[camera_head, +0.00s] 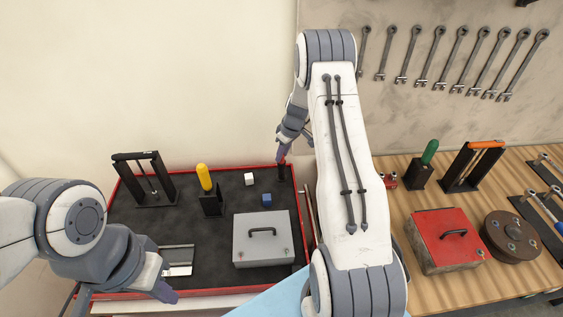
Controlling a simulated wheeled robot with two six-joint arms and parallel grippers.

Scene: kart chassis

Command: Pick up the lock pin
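My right gripper (284,150) points down at the top of a small black holder (282,174) near the tray's right back corner. A bit of red shows at its fingertips, perhaps the top of a pin in the holder; I cannot tell whether the fingers are closed on it. No part is clearly recognisable as the lock pin. Upright handles in black holders also show: a yellow one (204,177) on the tray and a green one (430,151) on the wooden bench. My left gripper (168,293) is low at the tray's front left; its finger gap is not clear.
The black, red-rimmed tray (220,165) holds a black frame (148,180), a grey box (262,240), a white cube (249,179) and a blue cube (267,199). A red box (445,240) and a round brown part (510,236) stand on the bench (400,170). Wrenches (460,58) hang behind.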

